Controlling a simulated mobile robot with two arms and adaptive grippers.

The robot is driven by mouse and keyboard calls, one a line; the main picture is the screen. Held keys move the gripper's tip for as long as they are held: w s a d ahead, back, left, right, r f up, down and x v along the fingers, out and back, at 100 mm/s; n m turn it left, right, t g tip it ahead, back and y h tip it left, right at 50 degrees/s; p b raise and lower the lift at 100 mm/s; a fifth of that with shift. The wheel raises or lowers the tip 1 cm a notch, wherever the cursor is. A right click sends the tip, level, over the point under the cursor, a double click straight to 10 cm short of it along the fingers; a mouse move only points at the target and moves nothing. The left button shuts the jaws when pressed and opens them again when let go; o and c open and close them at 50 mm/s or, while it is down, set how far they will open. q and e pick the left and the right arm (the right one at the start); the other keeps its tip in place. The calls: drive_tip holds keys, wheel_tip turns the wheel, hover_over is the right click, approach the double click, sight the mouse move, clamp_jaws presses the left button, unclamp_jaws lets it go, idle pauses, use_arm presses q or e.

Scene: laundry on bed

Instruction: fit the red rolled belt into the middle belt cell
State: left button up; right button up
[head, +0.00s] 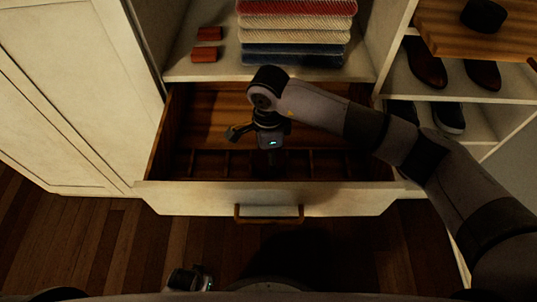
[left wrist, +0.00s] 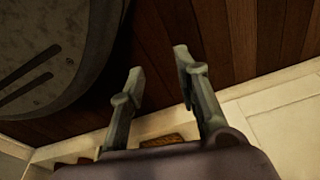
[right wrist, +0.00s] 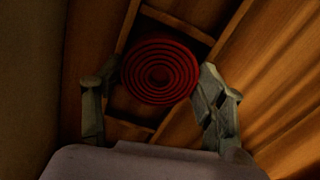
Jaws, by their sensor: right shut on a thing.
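The red rolled belt (right wrist: 159,70) is a coil seen end-on in the right wrist view, between the fingers of my right gripper (right wrist: 157,88), which is shut on it. Wooden divider strips of the belt cells (right wrist: 178,22) show around and below the coil; I cannot tell how deep it sits. In the head view my right gripper (head: 269,150) points down over the middle of the row of cells in the open drawer (head: 210,195), and the belt and middle cell are hidden by it. My left gripper (left wrist: 160,65) is open and empty, above the floor.
The drawer front has a wooden handle (head: 268,219). Above the drawer, folded clothes (head: 295,35) and two small reddish-brown blocks (head: 205,54) lie on a shelf. Shoes (head: 426,65) stand on shelves at the right. A closed white cabinet door (head: 70,90) is at the left.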

use_arm(q)
drive_tip(key=shift+w+r, duration=0.25)
use_arm(e)
drive_tip(key=shift+f, duration=0.35)
drive_tip(key=shift+f, duration=0.1)
drive_tip(key=o, duration=1)
drive_tip(key=shift+o, duration=1.2)
use_arm(q)
drive_tip(key=shift+w+r, duration=0.3)
drive_tip(key=shift+s, duration=0.1)
